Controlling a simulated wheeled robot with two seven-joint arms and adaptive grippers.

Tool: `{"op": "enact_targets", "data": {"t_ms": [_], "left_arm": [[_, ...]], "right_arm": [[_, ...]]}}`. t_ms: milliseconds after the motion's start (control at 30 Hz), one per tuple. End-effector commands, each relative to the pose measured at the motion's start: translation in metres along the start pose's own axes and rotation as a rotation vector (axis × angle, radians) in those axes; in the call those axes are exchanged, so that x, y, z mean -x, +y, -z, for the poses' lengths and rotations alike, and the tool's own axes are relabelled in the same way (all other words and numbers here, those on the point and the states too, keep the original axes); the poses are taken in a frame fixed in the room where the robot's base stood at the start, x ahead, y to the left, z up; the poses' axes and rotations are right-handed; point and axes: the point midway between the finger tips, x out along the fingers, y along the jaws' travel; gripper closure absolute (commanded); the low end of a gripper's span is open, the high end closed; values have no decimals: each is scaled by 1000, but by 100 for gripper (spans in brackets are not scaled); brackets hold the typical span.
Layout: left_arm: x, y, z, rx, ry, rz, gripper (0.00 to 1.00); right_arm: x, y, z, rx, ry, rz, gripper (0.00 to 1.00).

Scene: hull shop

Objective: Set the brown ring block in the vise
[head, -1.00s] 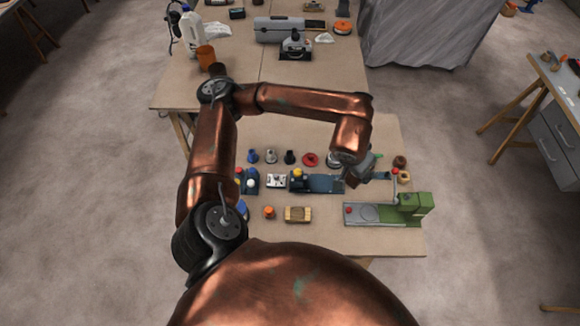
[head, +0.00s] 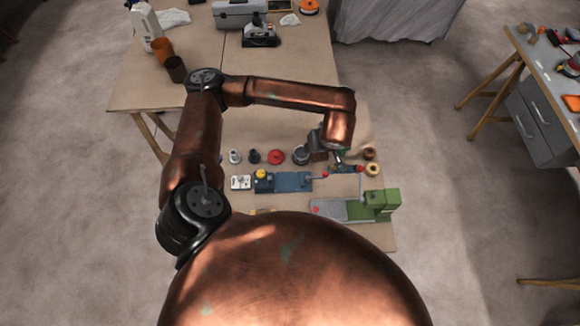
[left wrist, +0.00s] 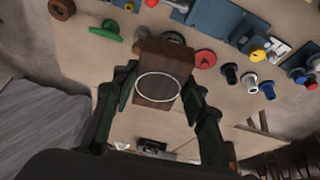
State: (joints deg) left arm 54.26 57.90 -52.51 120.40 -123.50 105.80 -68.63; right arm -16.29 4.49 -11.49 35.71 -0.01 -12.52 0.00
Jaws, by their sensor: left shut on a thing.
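The brown ring block (left wrist: 157,72), with a pale ring outline on its face, is between the fingers of my left gripper (left wrist: 152,92) in the left wrist view. The left gripper is shut on it, above the table. In the head view my left gripper (head: 322,150) hangs behind a blue vise-like fixture (head: 292,181) with a red-tipped handle, beyond its right end. The block is mostly hidden there by my arm. A green fixture (head: 385,200) with a grey bed stands nearer, to the right. I cannot tell for certain which fixture is the vise. My right gripper is out of view.
A red disc (head: 276,157) and several small knobs stand behind the blue fixture. A brown ring (head: 369,153) and a yellowish ring (head: 373,169) lie to the right. A toolbox (head: 238,13) and bottle (head: 147,26) stand on the far table.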

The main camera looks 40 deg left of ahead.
Motion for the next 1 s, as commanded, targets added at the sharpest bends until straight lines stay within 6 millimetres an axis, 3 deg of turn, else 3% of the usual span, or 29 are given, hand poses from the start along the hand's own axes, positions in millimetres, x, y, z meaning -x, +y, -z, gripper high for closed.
{"op": "enact_targets", "data": {"t_ms": [100,233,333,500,733,1000], "left_arm": [[-32,-17,-8,309,-4,138,86],[-65,-42,-20,664,-3,289,86],[-87,-62,-30,913,-2,392,86],[-112,-88,-45,1214,-2,512,86],[-124,-99,-54,1347,-3,561,86],[-140,-99,-60,1345,-3,560,86]], "right_arm": [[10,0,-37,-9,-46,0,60],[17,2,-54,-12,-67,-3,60],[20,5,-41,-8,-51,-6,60],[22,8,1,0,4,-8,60],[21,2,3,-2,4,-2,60],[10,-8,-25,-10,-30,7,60]]}}
